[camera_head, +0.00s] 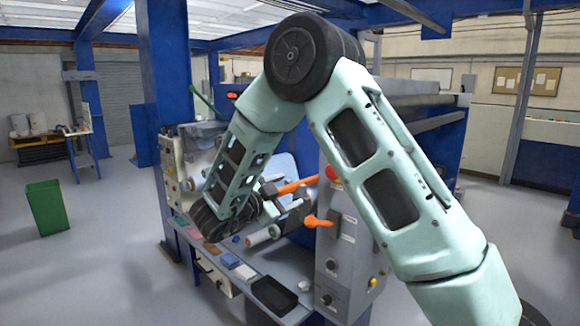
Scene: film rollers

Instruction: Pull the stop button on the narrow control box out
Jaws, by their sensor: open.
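A narrow grey control box (346,250) stands upright at the right end of the machine. A red stop button (331,172) shows near its top, close beside my arm's links. My wrist hides part of the gripper. I cannot tell from this view how far the button stands out.
Another control box (172,172) stands at the machine's left end. The shelf (262,266) below holds a black tray (273,296) and several colored blocks. A green bin (47,207) stands on open floor at left.

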